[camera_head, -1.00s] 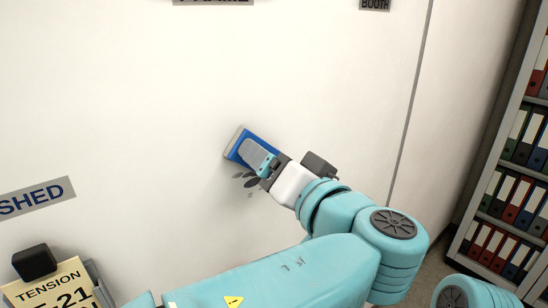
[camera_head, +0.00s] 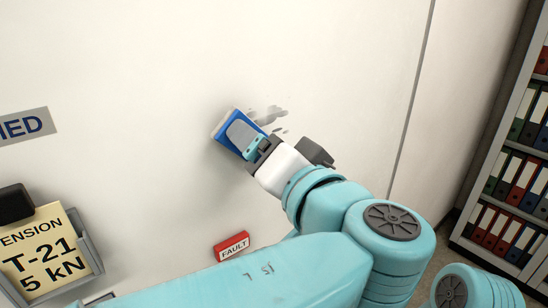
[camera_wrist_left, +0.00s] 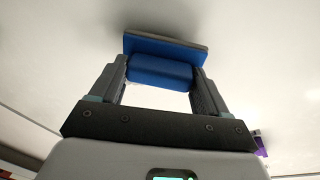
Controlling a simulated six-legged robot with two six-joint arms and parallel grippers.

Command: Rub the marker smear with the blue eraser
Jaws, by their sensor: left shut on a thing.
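The blue eraser (camera_head: 230,131) with a pale pad is held by my left gripper (camera_head: 251,142) at the white wall panel. Its pad faces the panel and looks to be against it. In the left wrist view, the blue eraser (camera_wrist_left: 160,68) sits between both fingers, its grey pad edge on the far side. The marker smear (camera_head: 272,115) shows as light grey patches on the panel just right of the eraser, with small specks below. Part of it may be hidden behind the eraser and gripper. My right gripper is not seen.
A red FAULT tag (camera_head: 232,246) is on the panel below the eraser. A TENSION card (camera_head: 40,254) in a grey holder and a grey label (camera_head: 27,126) are at the left. A shelf of binders (camera_head: 513,180) stands at the right. The panel above is clear.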

